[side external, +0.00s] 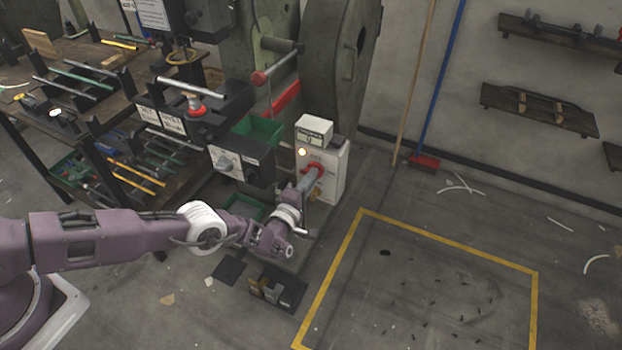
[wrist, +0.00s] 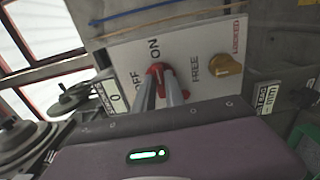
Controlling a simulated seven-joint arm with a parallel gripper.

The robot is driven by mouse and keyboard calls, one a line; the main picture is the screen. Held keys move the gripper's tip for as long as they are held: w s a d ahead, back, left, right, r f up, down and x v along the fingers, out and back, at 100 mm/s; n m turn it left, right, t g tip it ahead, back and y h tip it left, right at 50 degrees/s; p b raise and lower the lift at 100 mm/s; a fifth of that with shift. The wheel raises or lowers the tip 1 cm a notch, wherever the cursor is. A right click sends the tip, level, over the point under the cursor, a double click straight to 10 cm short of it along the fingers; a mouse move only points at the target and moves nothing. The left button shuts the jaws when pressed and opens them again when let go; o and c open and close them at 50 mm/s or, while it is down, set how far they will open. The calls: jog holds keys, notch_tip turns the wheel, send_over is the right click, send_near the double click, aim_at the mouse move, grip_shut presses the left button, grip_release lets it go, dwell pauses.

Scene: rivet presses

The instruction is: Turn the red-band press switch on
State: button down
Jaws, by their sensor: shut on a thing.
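The white control box (side external: 333,158) stands on the right side of the green-grey press. Its red switch knob (side external: 315,166) sits on the front face and also shows in the wrist view (wrist: 158,69), between the printed words OFF and ON. My gripper (side external: 311,179) reaches the panel from the front, and its two fingers (wrist: 162,88) are shut on the red knob. The fingers cover much of the knob, so I cannot tell which word it points to. A yellow knob (wrist: 227,64) sits beside it, between FREE and LOCKED.
A small counter display (side external: 314,126) tops the box, with a glowing lamp (side external: 302,152) below it. A second grey switch box (side external: 240,160) is close on the left. A tool bench (side external: 75,60) fills the left. The yellow-marked floor (side external: 430,285) at right is clear of large objects.

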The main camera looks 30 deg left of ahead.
dwell(0.3)
jog(key=c, duration=1.4)
grip_release()
jog(key=s, duration=0.7)
